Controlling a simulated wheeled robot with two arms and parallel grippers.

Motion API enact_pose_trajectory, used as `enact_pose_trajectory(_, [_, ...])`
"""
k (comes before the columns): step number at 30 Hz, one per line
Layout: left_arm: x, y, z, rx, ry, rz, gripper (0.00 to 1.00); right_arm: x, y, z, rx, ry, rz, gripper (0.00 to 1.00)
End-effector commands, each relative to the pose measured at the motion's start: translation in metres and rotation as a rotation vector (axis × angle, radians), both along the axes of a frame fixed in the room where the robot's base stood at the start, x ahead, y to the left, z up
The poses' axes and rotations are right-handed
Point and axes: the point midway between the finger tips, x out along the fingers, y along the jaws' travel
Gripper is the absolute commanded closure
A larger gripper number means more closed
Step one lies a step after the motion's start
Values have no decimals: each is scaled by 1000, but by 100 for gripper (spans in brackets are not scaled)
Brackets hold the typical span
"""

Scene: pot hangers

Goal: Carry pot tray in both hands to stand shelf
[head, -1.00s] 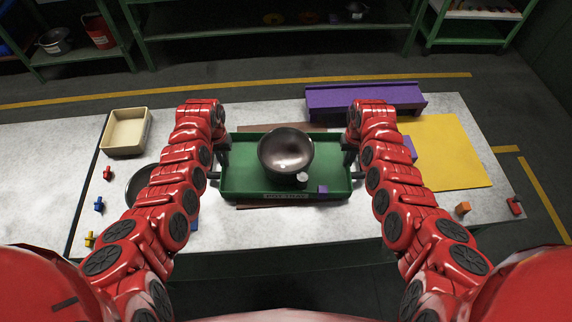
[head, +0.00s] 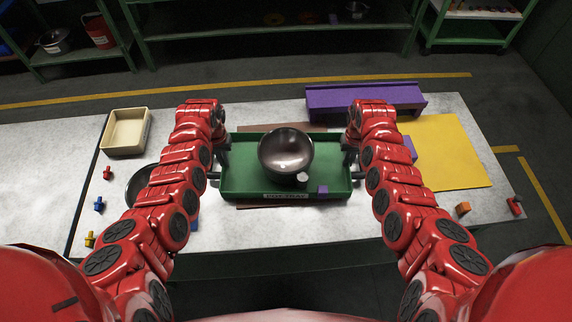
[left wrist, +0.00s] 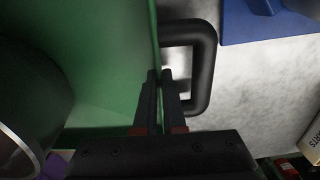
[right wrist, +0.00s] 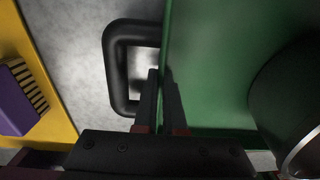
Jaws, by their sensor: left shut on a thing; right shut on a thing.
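The green pot tray (head: 240,180) is at the middle of the table in the head view, with a label on its front wall. A dark round pot (head: 285,150) stands in it, with a small grey cylinder (head: 302,178) and a small purple block (head: 323,191) near it. My left gripper (head: 221,157) is shut on the tray's left side wall, beside the black handle (left wrist: 205,65). My right gripper (head: 350,157) is shut on the tray's right side wall, beside the other handle (right wrist: 118,65). Whether the tray touches the table is unclear.
A purple stand (head: 365,98) is behind the tray to the right. A yellow mat (head: 450,150) lies right, a beige bin (head: 126,131) left. A dark pan (head: 140,183) is partly hidden by my left arm. Green shelves (head: 280,33) stand across the floor.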

Motion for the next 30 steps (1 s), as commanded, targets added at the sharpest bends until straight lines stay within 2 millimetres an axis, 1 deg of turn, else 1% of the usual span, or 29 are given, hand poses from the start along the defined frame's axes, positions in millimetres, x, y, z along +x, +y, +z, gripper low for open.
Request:
enact_pose_trajectory(5, [0, 1, 2, 2, 0, 1, 100, 0, -1, 2, -1, 0, -1, 100])
enact_pose_trajectory(8, [0, 1, 6, 2, -1, 1, 100, 0, -1, 6, -1, 0, -1, 100])
enact_pose_trajectory(11, [1, 1, 14, 2, -1, 1, 100, 0, -1, 14, -1, -1, -1, 100])
enact_pose_trajectory(18, [1, 1, 39, 2, -2, 1, 100, 1, -1, 39, -2, -2, -1, 100])
enact_pose_trajectory(22, [1, 1, 49, 2, -2, 1, 100, 1, -1, 49, -2, -2, -1, 100])
enact_pose_trajectory(25, [1, 1, 52, 2, -2, 1, 100, 1, -1, 52, -2, -2, -1, 100])
enact_pose_trajectory(30, [1, 1, 51, 2, -2, 1, 100, 1, -1, 51, -2, -2, -1, 100])
